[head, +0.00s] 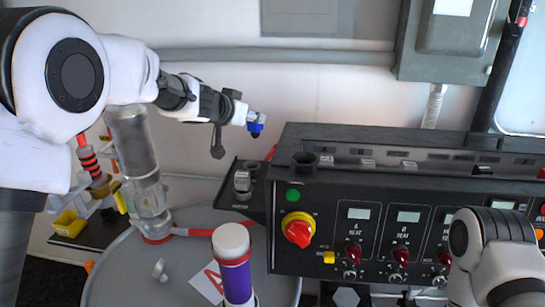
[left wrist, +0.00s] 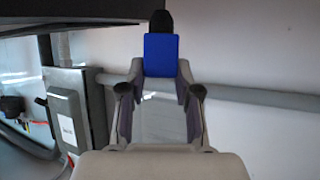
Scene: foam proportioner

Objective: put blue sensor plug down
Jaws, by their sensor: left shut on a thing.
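The blue sensor plug (head: 256,123) is held in my left gripper (head: 241,115), above the left end of the black control panel. In the left wrist view, the plug (left wrist: 161,56) shows as a blue block with a black end, between the fingertips of my left gripper (left wrist: 160,72). The plug is in the air, apart from the panel and its side shelf. My right gripper does not show; only part of my right arm is in the lower right of the head view.
The control panel (head: 375,195) has a red knob (head: 298,232) and several displays. A small black shelf (head: 232,183) with a grey connector (head: 242,182) juts from its left side. A drum top (head: 130,275) carries a purple cylinder (head: 236,278). A clear cylinder (head: 140,170) stands left.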

